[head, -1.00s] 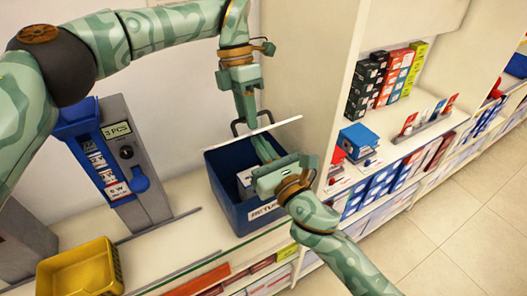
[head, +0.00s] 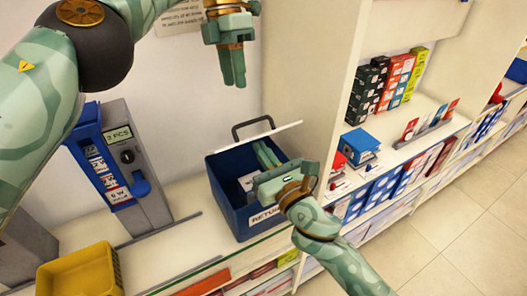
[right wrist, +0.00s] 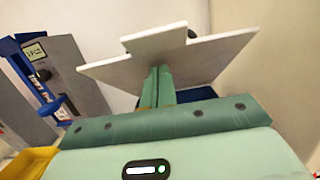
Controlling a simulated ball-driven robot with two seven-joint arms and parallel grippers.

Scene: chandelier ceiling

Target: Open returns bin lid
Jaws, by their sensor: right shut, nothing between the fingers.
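The blue returns bin (head: 232,205) stands on the counter, a partly hidden label on its front. Its white lid (head: 285,131) is raised and seen nearly edge-on along the back of the opening, with a dark loop handle (head: 252,122) above it. My right gripper (head: 267,153) is shut and empty, its fingers over the bin mouth at the lid's inner side. In the right wrist view the fingers (right wrist: 158,82) point up to the tilted lid (right wrist: 185,53); contact is hard to confirm. My left gripper (head: 234,80) hangs above and apart from the handle, empty, fingers close together.
A white item (head: 247,181) lies inside the bin. A grey and blue dispenser (head: 140,165) and a yellow tray (head: 82,272) stand to the left. A shelf panel (head: 310,80) rises close on the right, with stocked shelves (head: 400,130) beyond it.

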